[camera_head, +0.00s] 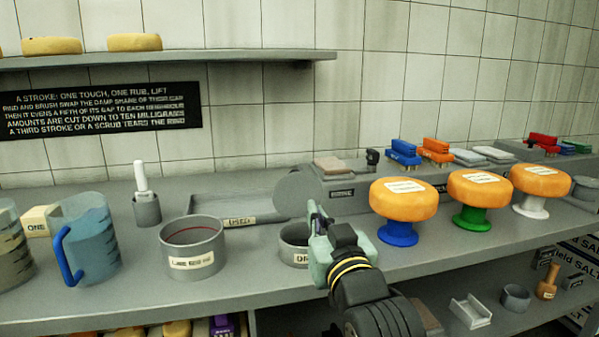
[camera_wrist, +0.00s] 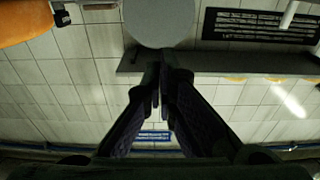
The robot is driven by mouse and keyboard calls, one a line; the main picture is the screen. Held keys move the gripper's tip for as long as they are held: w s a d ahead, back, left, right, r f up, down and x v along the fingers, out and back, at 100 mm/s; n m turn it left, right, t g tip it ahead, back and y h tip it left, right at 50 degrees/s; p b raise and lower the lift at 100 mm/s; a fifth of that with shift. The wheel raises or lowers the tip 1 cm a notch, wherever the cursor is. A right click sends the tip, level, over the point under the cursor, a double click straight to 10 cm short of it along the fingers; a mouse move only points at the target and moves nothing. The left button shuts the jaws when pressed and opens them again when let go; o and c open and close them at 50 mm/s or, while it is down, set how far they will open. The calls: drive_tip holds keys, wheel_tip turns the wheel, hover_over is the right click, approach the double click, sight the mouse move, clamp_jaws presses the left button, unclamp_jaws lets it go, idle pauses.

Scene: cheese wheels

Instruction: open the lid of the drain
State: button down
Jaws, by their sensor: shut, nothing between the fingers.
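The drain (camera_head: 294,238) is a short round grey pot on the counter, its label partly hidden by my gripper. Its dark inside shows at the top. A round grey disc (camera_head: 296,190), which looks like its lid, stands up on edge just behind the pot. In the wrist view the disc (camera_wrist: 160,22) lies straight beyond my fingertips. My gripper (camera_head: 313,208) is shut and empty, in front of the disc and above the pot's right side. It also shows shut in the wrist view (camera_wrist: 160,72). I cannot tell whether the fingertips touch the disc.
A wide grey pot (camera_head: 193,262) and a blue jug (camera_head: 88,240) stand to the left. A brine container (camera_head: 345,192) is behind on the right. Orange cheeses on a blue stand (camera_head: 398,233), a green one and a white one line the right front. A shelf (camera_head: 230,60) runs above.

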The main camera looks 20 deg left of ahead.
sight(297, 179)
drive_tip(key=p+x, duration=0.3)
drive_tip(key=x, duration=0.9)
drive_tip(key=shift+a, duration=0.1)
drive_tip(key=shift+p+x, duration=0.4)
drive_tip(key=shift+x, duration=0.45)
drive_tip(key=shift+r, duration=0.2)
